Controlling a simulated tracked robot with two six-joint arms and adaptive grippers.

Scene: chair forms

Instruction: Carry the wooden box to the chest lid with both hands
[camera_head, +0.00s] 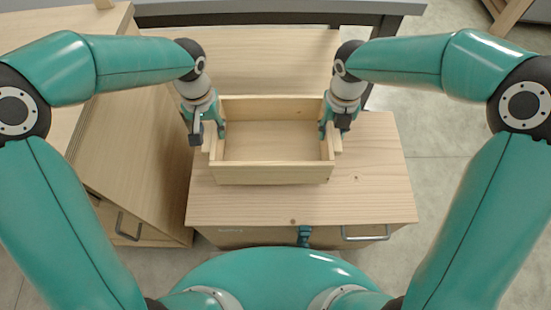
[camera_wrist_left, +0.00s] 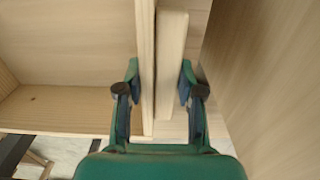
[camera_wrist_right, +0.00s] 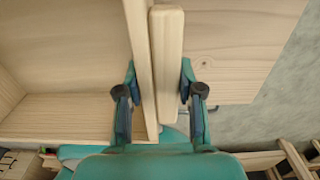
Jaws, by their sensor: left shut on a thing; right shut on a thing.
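The wooden box (camera_head: 272,173) is an open, pale tray with side handles, empty inside. In the head view it appears level over the chest lid (camera_head: 300,205), the pale wooden top of a chest; I cannot tell whether it touches the lid. My left gripper (camera_head: 212,137) is shut on the box's left side handle, and the handle (camera_wrist_left: 171,60) shows between the fingers in the left wrist view. My right gripper (camera_head: 332,136) is shut on the right side handle, seen in the right wrist view as a bar (camera_wrist_right: 166,60).
A wooden cabinet (camera_head: 125,150) with a metal handle stands close on the left. A wooden panel (camera_head: 260,75) rises behind the box, with a grey bench (camera_head: 260,10) further back. The chest front has a handle (camera_head: 365,233). Floor (camera_head: 450,140) is clear at right.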

